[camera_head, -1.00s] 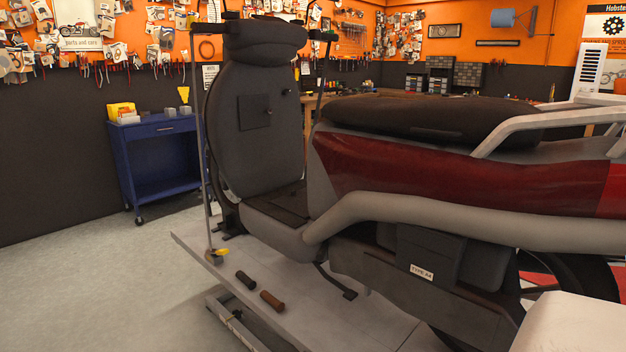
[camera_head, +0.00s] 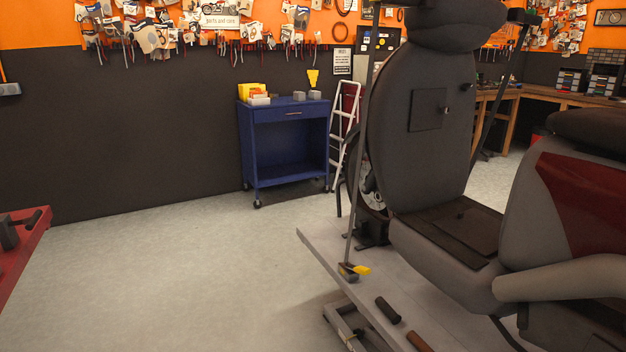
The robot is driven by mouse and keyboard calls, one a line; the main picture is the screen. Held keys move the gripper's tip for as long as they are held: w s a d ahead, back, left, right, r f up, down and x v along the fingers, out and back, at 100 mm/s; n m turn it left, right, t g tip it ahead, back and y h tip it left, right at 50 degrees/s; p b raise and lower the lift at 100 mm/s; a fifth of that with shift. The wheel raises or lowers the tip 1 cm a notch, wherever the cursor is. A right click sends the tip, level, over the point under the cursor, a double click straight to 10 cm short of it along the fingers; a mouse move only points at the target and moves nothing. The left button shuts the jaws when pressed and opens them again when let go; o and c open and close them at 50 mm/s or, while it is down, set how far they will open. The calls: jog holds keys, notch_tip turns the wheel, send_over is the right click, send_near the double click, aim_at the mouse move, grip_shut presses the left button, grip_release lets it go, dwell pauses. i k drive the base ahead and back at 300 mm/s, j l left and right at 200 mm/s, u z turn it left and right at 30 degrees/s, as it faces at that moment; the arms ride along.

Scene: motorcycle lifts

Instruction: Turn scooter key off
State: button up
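The scooter (camera_head: 412,150) stands upright on a grey lift platform in the right half of the head view. Its grey inner front panel faces me, with a square flap (camera_head: 428,110) on it. A small dark knob (camera_head: 446,111) sits at the right edge of the flap. Another small dark piece (camera_head: 467,87) sticks out higher and to the right; it may be the key, but it is too small to tell, and so is its turn position. The dark red side and seat are cut off at the right edge. My gripper is not in view.
The lift platform (camera_head: 325,246) holds a yellow-tipped strap end (camera_head: 361,270) and two cylindrical grips (camera_head: 388,309). A blue cart (camera_head: 290,150) and white stepladder (camera_head: 344,125) stand behind. A red lift edge (camera_head: 28,250) is at left. The floor between is clear.

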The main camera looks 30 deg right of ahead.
aim_at(467, 86)
jog(key=i, duration=2.5)
jog(key=i+j, duration=0.1)
jog(key=i, duration=2.35)
jog(key=i+z, duration=0.1)
jog(key=z, duration=0.7)
jog(key=i+z, duration=0.15)
jog(key=z, duration=3.55)
